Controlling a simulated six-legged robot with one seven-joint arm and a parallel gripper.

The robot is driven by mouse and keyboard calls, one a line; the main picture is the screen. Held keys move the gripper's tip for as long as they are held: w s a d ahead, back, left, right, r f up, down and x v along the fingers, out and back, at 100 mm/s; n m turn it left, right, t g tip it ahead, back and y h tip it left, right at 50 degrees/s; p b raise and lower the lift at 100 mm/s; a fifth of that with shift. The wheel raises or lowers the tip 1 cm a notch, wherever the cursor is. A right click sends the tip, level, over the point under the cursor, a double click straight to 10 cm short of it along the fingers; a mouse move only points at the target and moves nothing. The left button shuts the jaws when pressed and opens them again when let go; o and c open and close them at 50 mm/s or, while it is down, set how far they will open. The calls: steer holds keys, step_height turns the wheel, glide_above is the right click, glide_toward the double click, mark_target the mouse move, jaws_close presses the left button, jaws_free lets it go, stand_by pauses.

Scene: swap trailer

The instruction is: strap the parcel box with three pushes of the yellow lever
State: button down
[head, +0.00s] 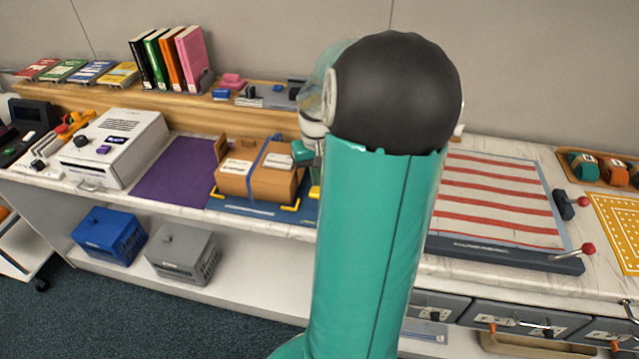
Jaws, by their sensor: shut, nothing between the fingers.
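The brown parcel box (233,184) sits on a blue base (240,207) with yellow corner marks on the worktop. A blue strap (257,170) runs over the box, and pale labels lie on its top. A small yellow piece (314,191) shows at the box's right, beside my arm; it may be the yellow lever, but most of that spot is hidden. My gripper (303,152) is at the box's right end, shut and empty, partly hidden behind my own arm. I cannot tell whether it touches the box or the lever.
A purple mat (178,172) lies left of the box, beside a white machine (115,148). Books (170,60) stand on the raised wooden shelf behind. A red-striped panel (495,200) with red-knobbed levers lies to the right. Blue (108,236) and grey (183,255) crates stand below.

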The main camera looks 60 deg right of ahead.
mark_target(317, 191)
steer(key=shift+f, duration=2.75)
steer(key=shift+r, duration=4.3)
